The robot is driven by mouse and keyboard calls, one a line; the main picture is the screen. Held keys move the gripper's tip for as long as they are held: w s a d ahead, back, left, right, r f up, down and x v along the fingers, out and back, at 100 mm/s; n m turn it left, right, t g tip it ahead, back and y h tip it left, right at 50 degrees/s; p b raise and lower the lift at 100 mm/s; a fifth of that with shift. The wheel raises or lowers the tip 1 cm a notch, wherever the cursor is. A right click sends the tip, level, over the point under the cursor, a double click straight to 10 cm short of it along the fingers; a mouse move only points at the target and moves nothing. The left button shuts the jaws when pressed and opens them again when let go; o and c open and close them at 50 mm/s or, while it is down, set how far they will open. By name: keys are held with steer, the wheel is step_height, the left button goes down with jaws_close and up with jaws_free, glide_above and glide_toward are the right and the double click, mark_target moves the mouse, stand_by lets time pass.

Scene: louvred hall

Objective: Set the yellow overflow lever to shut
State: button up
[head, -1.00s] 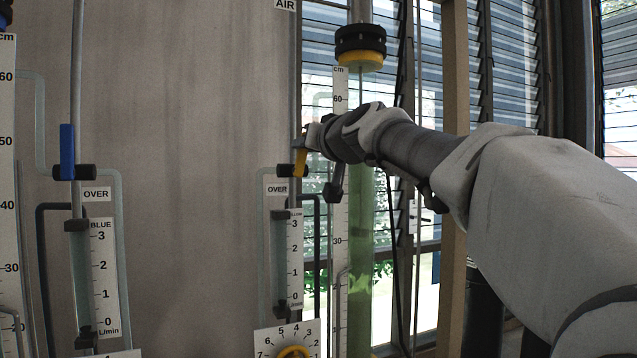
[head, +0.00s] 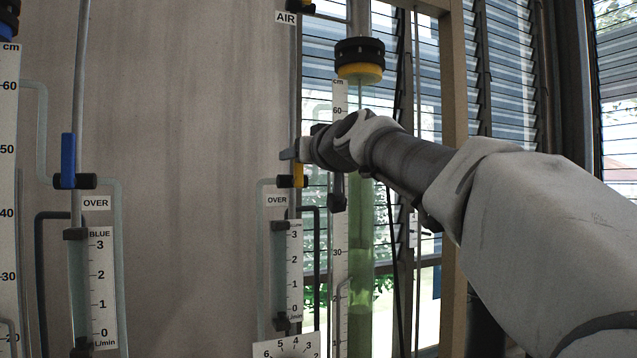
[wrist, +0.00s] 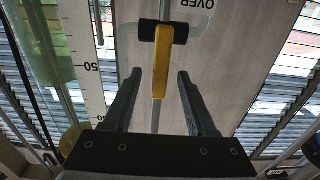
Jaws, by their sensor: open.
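The yellow overflow lever (head: 299,174) is on a black valve body on the panel's right part, above an OVER label (head: 276,200). My gripper (head: 290,153) covers its upper part in the head view. In the wrist view the yellow lever (wrist: 162,70) lies in line with the grey pipe, running from the black valve body (wrist: 148,31) towards my gripper (wrist: 160,76). My gripper is open, one finger on each side of the lever's free end. A gap shows on both sides; neither finger visibly touches it.
A blue lever (head: 68,160) stands upright on a similar valve at left. A clear column with green liquid (head: 361,235) and a scale (head: 340,225) stand beside my arm. A numbered dial plate (head: 288,346) sits below. Louvred windows are behind at right.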

steer(key=b+v, duration=0.3)
steer(key=v, duration=0.4)
stand_by(0.3)
steer(key=b+v, duration=0.2)
steer(key=v, duration=1.5)
step_height(320, 180, down, 20)
steer(key=s+d+m+g+h+p, duration=0.2)
steer(key=g+h+p, duration=0.2)
steer(key=g+p, duration=0.15)
steer(key=s+d+f+m+g+h+p, duration=0.1)
steer(key=s+d+f+g+p, duration=0.1)
steer(key=s+f, duration=0.3)
steer(key=s+d+f+m+g+h+p, duration=0.1)
steer(key=s+f, duration=0.4)
steer(key=f, duration=0.7)
steer(key=shift+d+g+h+p, duration=0.4)
steer(key=shift+d+g, duration=0.45)
steer(key=shift+g, duration=0.2)
